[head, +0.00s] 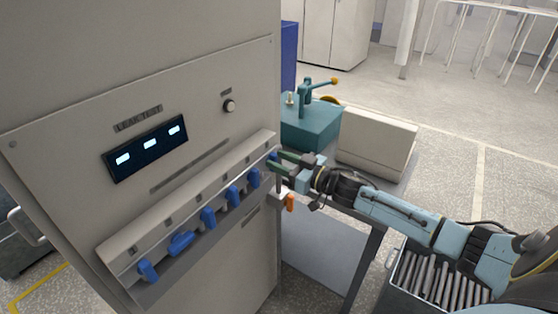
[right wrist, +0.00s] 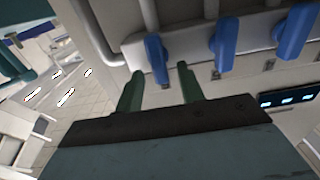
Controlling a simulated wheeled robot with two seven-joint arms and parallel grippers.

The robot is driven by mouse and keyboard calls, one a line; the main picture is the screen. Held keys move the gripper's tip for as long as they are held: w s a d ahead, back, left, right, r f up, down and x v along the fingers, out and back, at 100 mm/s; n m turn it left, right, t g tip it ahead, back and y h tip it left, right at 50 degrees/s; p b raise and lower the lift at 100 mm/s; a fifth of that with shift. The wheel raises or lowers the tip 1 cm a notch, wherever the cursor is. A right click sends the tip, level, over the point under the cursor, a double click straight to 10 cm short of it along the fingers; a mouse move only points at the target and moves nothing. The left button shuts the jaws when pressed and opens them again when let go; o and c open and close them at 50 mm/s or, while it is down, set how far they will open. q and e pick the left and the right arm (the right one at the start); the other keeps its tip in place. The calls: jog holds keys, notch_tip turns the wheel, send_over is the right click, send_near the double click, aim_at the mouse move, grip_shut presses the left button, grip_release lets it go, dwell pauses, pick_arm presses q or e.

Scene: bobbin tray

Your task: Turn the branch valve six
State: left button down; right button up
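A row of blue lever valves runs along the sloped rail of the grey leak test cabinet. The end valve nearest my right arm (head: 272,156), taken as branch valve six, is mostly hidden by the gripper in the head view. In the right wrist view its blue handle (right wrist: 156,55) hangs between the two green fingers. My right gripper (head: 279,161) is open, one finger on each side of the handle's end, with gaps visible. I cannot tell if either finger touches it. The neighbouring valve (head: 253,178) stands just beside. My left gripper is not in view.
Another valve handle (head: 180,243) is turned more sideways than its neighbours. An orange handle (head: 291,202) sits below my right gripper. A teal box (head: 311,125) with a lever and a beige box (head: 377,143) stand behind. A bin of grey rods (head: 440,281) is at lower right.

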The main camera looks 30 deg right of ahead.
jog(key=shift+w+a, duration=0.2)
jog(key=shift+w, duration=0.15)
grip_shut()
